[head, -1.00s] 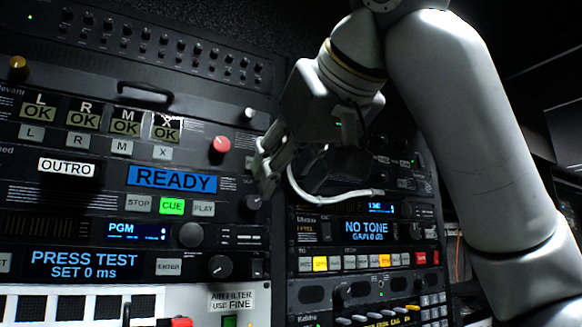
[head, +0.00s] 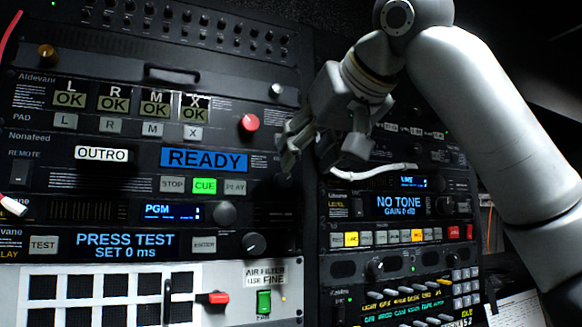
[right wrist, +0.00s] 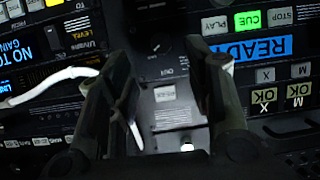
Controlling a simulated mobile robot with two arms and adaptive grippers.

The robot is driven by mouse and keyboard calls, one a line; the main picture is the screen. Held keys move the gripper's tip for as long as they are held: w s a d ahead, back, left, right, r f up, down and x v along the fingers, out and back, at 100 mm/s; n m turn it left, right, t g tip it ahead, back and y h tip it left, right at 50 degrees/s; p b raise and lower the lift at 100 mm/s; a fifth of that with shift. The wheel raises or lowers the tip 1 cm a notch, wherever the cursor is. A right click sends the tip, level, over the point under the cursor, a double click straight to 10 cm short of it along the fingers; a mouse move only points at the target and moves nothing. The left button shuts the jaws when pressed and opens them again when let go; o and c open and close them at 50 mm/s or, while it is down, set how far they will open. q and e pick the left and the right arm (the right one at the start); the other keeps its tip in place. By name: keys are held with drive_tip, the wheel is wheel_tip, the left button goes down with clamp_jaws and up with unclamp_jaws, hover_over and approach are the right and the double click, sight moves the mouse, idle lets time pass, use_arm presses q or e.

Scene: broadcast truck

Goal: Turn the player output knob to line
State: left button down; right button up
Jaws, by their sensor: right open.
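The player is the panel with the blue READY display (head: 204,160) and the STOP, CUE and PLAY buttons; CUE (head: 205,186) is lit green. In the head view its output knob, right of PLAY, is dark and largely lost behind my right fingers. In the right wrist view, which is upside down, a small light tick on a dark round shape, probably the output knob (right wrist: 155,46), shows between and beyond the fingers. My right gripper (head: 303,152) is open with nothing between its fingers, close in front of the panel's right edge. I cannot tell whether it touches the knob. My left gripper is out of view.
A red knob (head: 249,123) sits above the player's right side. A grey knob (head: 223,214) and a black knob (head: 254,244) are below. A white cable (head: 375,172) crosses the right rack beside my gripper. A red cable (head: 10,30) hangs at the far left.

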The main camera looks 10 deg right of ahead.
sight(285, 180)
drive_tip(key=p+x, duration=0.2)
drive_tip(key=x, duration=0.4)
drive_tip(key=shift+w+a+r, duration=0.1)
drive_tip(key=shift+w, duration=0.1)
drive_tip(key=shift+w+a+f, duration=0.1)
drive_tip(key=shift+w+f, duration=0.3)
drive_tip(key=shift+w, duration=0.15)
drive_tip(key=shift+s, duration=0.1)
drive_tip(key=shift+c, duration=0.6)
drive_tip(key=c, duration=0.9)
drive_tip(key=shift+a+n, duration=0.15)
drive_tip(key=shift+n, duration=0.35)
drive_tip(key=shift+h, duration=0.5)
